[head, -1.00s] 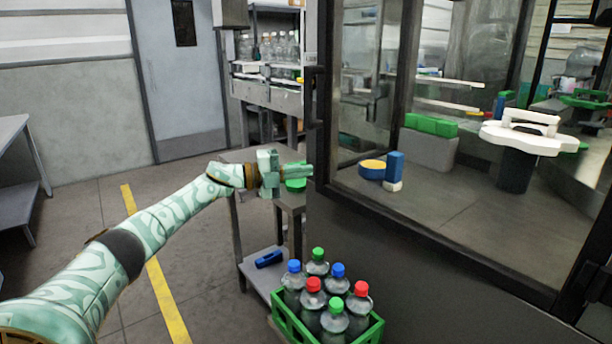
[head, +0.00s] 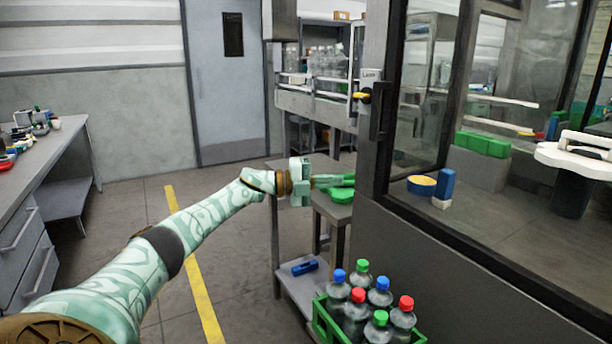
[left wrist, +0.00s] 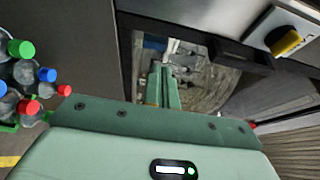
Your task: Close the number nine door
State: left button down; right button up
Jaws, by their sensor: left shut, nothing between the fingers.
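The glazed door (head: 384,60) has a black frame and a dark upright handle (head: 380,108). It stands at the right in the head view, beside a grey post with a small label (head: 370,74), too small to read surely. I cannot tell if the door is fully shut. My left gripper (head: 345,181) is shut and empty, pointing right toward the door's lower edge, below the handle. In the left wrist view its fingers (left wrist: 163,85) are together, with the dark handle (left wrist: 240,55) ahead to the right. My right gripper is not in view.
A yellow knob (head: 362,97) sits on the post. A green crate (head: 325,322) of capped bottles stands below the gripper. A small side table (head: 312,205) holds a green object. A bench (head: 50,165) stands at left. The floor at left is clear.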

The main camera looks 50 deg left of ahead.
pick_arm(q)
jog(key=a+b, duration=0.5)
jog(key=a, duration=0.3)
jog(key=shift+w+f, duration=0.4)
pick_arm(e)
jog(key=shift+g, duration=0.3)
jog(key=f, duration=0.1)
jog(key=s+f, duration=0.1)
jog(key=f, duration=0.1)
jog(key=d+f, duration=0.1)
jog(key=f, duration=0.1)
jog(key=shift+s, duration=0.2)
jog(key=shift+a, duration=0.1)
